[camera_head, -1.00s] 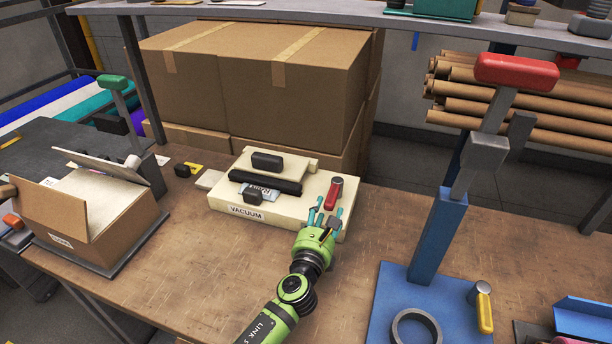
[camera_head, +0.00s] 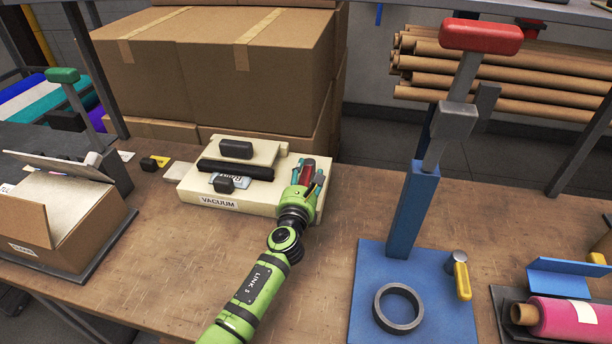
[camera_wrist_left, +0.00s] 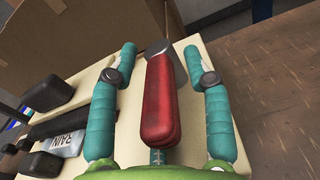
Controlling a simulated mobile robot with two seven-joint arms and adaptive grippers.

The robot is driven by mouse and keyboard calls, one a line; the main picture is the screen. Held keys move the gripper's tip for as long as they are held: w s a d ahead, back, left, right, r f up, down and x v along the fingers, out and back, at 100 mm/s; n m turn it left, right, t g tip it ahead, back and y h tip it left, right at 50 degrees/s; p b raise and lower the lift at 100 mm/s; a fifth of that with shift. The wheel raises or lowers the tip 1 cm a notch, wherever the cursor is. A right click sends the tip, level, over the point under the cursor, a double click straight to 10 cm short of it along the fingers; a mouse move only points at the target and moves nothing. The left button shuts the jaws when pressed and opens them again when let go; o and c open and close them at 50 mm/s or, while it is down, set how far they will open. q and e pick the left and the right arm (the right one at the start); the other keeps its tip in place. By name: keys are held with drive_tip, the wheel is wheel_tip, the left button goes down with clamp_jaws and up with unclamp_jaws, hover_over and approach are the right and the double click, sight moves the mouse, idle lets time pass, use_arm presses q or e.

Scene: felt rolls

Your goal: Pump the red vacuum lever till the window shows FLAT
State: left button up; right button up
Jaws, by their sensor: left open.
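The cream vacuum unit (camera_head: 187,189), labelled VACUUM, sits on the brown workbench. Its red lever (camera_head: 308,171) is at its right end; in the left wrist view the lever (camera_wrist_left: 162,108) lies between my two teal fingers, with gaps on both sides. My left gripper (camera_head: 307,178) is open around the lever; it also shows in the left wrist view (camera_wrist_left: 163,82). The small window (camera_head: 228,180) is partly hidden behind a black knob, and I cannot read its word in full. My right gripper is not in view.
A blue press (camera_head: 408,215) with a red-topped handle stands to the right, a dark ring (camera_head: 398,307) on its base. Large cardboard boxes (camera_head: 210,70) stand behind. An open carton (camera_head: 60,225) is at left.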

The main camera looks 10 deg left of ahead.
use_arm(q)
clamp_jaws()
unclamp_jaws()
drive_tip(key=shift+s+a+f, duration=0.1)
drive_tip(key=shift+s, duration=0.5)
drive_tip(key=s, duration=1)
drive_tip(key=shift+s+d, duration=0.2)
drive_tip(key=shift+s, duration=0.2)
